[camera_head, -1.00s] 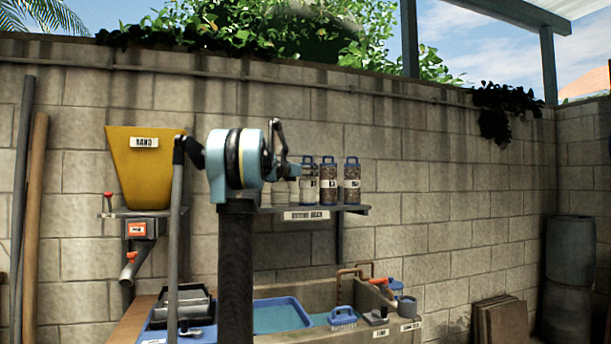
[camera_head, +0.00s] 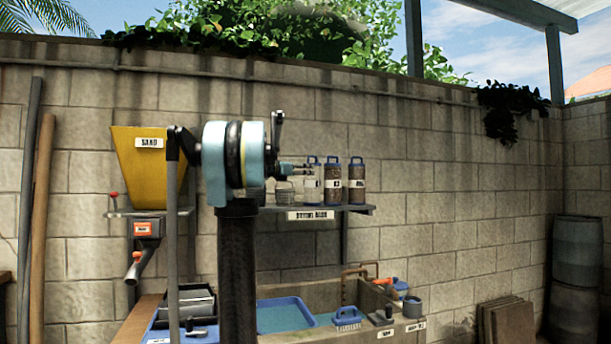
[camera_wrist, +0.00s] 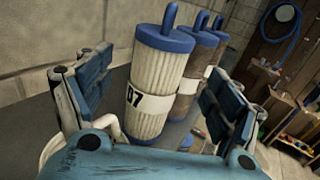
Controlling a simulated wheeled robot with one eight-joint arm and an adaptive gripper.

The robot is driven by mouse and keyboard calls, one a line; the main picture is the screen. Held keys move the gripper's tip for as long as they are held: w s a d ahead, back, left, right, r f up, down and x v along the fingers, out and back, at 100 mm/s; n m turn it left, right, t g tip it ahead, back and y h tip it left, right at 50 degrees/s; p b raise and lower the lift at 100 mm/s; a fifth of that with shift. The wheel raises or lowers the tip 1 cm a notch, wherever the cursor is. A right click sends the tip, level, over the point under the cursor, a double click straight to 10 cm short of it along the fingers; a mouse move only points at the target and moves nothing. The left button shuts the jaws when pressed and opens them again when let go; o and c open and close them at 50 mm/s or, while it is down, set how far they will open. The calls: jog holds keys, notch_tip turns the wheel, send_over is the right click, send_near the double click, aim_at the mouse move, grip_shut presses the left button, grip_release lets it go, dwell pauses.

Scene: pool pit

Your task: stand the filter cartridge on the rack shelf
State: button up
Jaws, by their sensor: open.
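A white pleated filter cartridge (camera_wrist: 160,75) with blue end caps, a blue top handle and a "07" label stands on the grey rack shelf (camera_wrist: 55,145). In the head view, this pale cartridge (camera_head: 311,183) is the leftmost in a row, upright near the right end of the rack shelf (camera_head: 362,209). My gripper (camera_wrist: 155,68) is open in the wrist view, with one finger on each side of the cartridge and gaps between. The head view shows my gripper (camera_head: 293,167) small, at the cartridge's left.
Two browner cartridges (camera_head: 333,178) (camera_head: 357,180) stand just right of the pale one. A wire basket (camera_head: 285,191) is on the shelf at left. A yellow sand hopper (camera_head: 148,175) is farther left. Below are a stone basin (camera_head: 395,342) and a blue tray (camera_head: 285,302).

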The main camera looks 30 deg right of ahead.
jog(key=shift+v, duration=2)
jog(key=shift+s, duration=0.15)
